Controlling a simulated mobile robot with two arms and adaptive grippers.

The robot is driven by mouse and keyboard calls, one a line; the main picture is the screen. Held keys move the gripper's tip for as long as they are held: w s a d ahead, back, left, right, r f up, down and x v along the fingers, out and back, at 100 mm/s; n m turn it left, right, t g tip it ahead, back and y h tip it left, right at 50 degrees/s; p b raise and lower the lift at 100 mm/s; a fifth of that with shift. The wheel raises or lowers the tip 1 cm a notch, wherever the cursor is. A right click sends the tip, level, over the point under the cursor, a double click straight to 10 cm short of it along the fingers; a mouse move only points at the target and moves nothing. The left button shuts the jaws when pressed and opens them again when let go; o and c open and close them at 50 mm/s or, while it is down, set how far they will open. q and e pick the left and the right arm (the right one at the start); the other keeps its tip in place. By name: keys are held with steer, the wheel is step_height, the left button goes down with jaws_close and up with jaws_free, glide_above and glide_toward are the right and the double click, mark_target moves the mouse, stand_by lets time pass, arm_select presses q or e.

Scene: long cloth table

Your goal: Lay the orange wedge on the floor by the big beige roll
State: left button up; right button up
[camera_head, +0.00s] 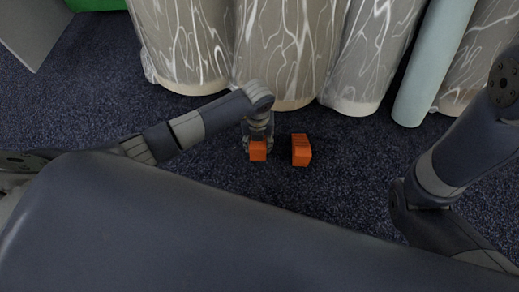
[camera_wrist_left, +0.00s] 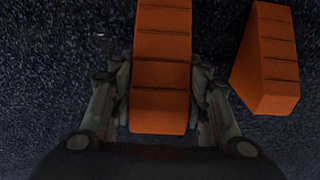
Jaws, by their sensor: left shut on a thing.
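My left gripper (camera_head: 258,138) points down just in front of the rolls and is shut on an orange wedge (camera_head: 258,151). In the left wrist view the fingers of the left gripper (camera_wrist_left: 161,82) press on both sides of the ridged orange wedge (camera_wrist_left: 161,60). I cannot tell whether this wedge touches the floor. A second orange wedge (camera_head: 301,150) rests on the dark carpet just to the right, apart from the held one; it also shows in the left wrist view (camera_wrist_left: 266,65). Big beige patterned rolls (camera_head: 285,50) stand upright behind. My right gripper is not in view.
A slim pale blue-green roll (camera_head: 430,65) leans or stands at the right among the beige rolls. A grey panel (camera_head: 35,28) and a green object (camera_head: 95,4) are at the upper left. Carpet (camera_head: 95,100) is clear at the left and right of the wedges.

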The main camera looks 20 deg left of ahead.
arm_select(q)
steer(key=shift+w+d, duration=0.1)
steer(key=shift+d, duration=0.15)
steer(key=shift+f, duration=0.15)
step_height(320, 180, down, 3)
steer(key=b, duration=0.3)
steer(key=shift+f, duration=0.1)
steer(key=shift+f, duration=0.1)
steer(key=o, duration=1.3)
